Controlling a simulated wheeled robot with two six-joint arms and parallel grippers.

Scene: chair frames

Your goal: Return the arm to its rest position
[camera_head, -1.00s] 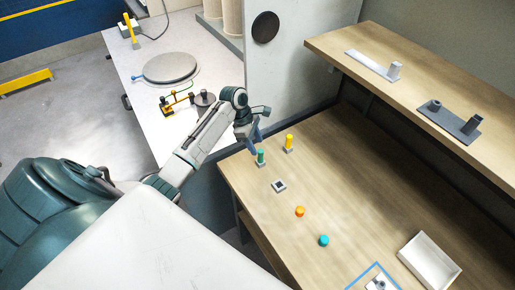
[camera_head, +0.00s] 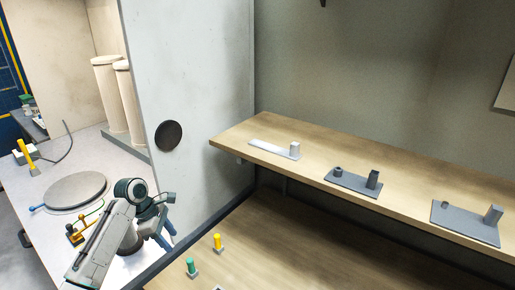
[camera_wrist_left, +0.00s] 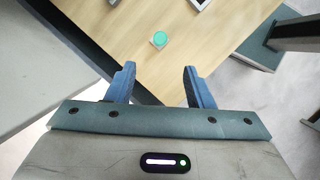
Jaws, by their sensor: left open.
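My left arm (camera_head: 108,236) comes in from the lower left, and its gripper (camera_head: 164,236) has two blue fingers pointing down near the workbench's left edge. In the left wrist view the gripper (camera_wrist_left: 159,82) is open, with nothing between its fingers. A green peg on a small grey base (camera_head: 191,268) stands on the bench close to the gripper. Its round green top (camera_wrist_left: 160,39) shows beyond the fingertips in the left wrist view, apart from them. A yellow peg (camera_head: 217,243) stands behind it. My right gripper is not in view.
A wooden shelf (camera_head: 262,127) above the bench holds a white plate (camera_head: 268,149) and two dark grey plates (camera_head: 350,182) with uprights. A white side table (camera_head: 30,205) at left carries a round grey disc (camera_head: 75,190). A grey wall panel (camera_head: 200,60) rises behind the gripper.

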